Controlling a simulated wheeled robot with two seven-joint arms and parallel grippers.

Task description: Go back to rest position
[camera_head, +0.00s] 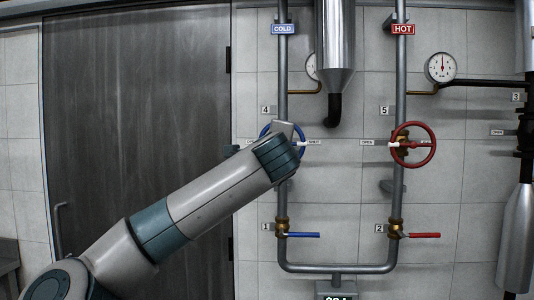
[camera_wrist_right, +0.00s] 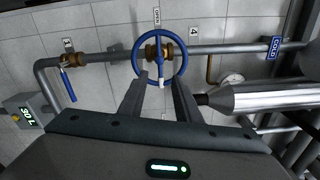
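The blue handwheel (camera_wrist_right: 184,62) sits on the cold pipe in the right wrist view, its white pointer tab towards the picture's bottom. In the head view the blue handwheel (camera_head: 264,130) is mostly hidden behind an arm. That arm reaches in from the lower left; it appears to be my right one, matching the right wrist view. My right gripper (camera_wrist_right: 158,80) has its fingers spread, pointing at the wheel. The tips overlap the wheel's lower part in the picture; I cannot tell whether they touch it. My left gripper is not in view.
A red handwheel (camera_head: 433,145) is on the hot pipe (camera_head: 400,80) to the right. Blue (camera_head: 304,235) and red (camera_head: 425,236) lever handles sit lower. A steel cylinder (camera_head: 335,45) hangs between the pipes. A gauge (camera_head: 440,68) is right. A dark door (camera_head: 140,110) stands left.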

